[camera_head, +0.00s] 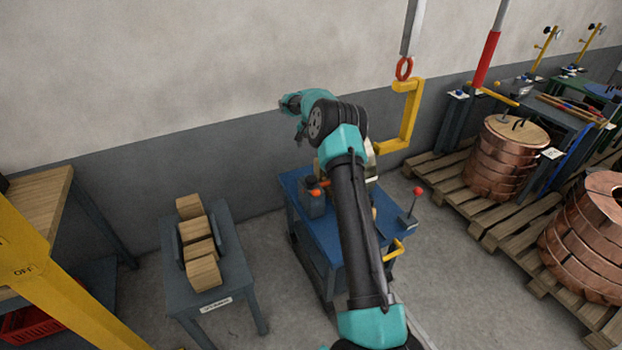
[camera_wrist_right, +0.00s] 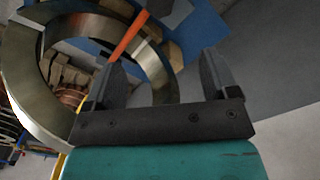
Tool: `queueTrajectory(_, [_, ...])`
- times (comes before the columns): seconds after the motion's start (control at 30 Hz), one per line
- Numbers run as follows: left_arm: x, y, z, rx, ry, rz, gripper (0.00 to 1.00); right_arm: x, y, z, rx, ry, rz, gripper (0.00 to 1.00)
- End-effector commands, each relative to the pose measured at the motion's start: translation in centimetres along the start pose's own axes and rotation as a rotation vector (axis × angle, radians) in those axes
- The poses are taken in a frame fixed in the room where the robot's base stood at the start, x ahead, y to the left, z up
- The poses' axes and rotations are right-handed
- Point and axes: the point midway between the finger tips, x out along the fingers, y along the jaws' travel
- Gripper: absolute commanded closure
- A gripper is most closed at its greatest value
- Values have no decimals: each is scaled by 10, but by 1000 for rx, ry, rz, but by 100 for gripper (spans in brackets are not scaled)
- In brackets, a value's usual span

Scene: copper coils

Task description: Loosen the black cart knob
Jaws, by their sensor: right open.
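The blue cart (camera_head: 297,190) stands in the middle of the head view, partly hidden behind my right arm. On its top are a grey block (camera_head: 312,197) with an orange bar and a red-tipped lever (camera_head: 416,192). I cannot pick out the black knob in either view; my arm may hide it. My right gripper (camera_wrist_right: 165,70) is open and empty in the wrist view. A large metal ring (camera_wrist_right: 45,75) and an orange bar (camera_wrist_right: 130,35) show beyond its left finger. My left gripper is not in view.
A small table (camera_head: 215,312) with wooden blocks (camera_head: 203,273) stands left of the cart. Copper coils (camera_head: 493,170) sit on a pallet (camera_head: 435,170) at right. A yellow bracket (camera_head: 409,115) hangs above the cart. Clear floor lies between the small table and the cart.

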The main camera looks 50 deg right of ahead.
Motion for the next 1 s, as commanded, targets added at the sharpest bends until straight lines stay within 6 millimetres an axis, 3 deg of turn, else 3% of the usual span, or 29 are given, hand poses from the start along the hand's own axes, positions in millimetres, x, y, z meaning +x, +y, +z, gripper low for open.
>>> queueTrajectory(0.33, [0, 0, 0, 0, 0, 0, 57, -1, 1, -1, 4, 0, 2, 20])
queueTrajectory(0.53, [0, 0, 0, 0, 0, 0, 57, 9, 1, -1, 4, -1, 3, 20])
queueTrajectory(1.0, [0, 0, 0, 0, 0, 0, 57, 82, 2, 0, 3, -2, 4, 20])
